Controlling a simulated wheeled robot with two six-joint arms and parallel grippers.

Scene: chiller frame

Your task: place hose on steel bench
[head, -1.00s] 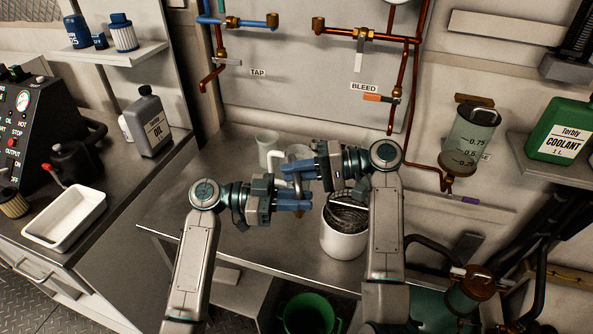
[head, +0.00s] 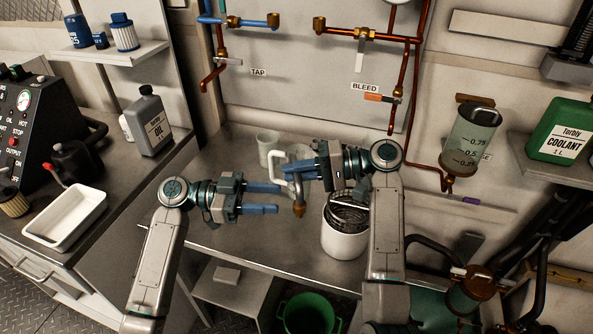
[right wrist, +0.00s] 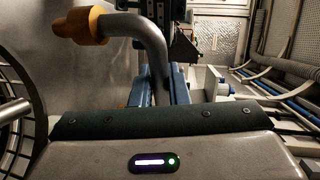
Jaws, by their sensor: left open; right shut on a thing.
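The hose (head: 299,190) is a short pale bent tube with a brass end fitting. My right gripper (head: 297,169) is shut on it and holds it above the steel bench (head: 215,232), with the brass end hanging down. In the right wrist view, the hose (right wrist: 151,40) curves from between the blue fingers to the brass fitting at upper left. My left gripper (head: 279,198) is open and empty, just left of the hose, its fingers pointing toward it. Part of the hose is hidden behind my right gripper.
A white pot (head: 343,243) with a wire basket stands on the bench, right of the hose. A pale cup (head: 267,147) stands behind. A green bucket (head: 307,314) is below the bench. The bench's front left is clear.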

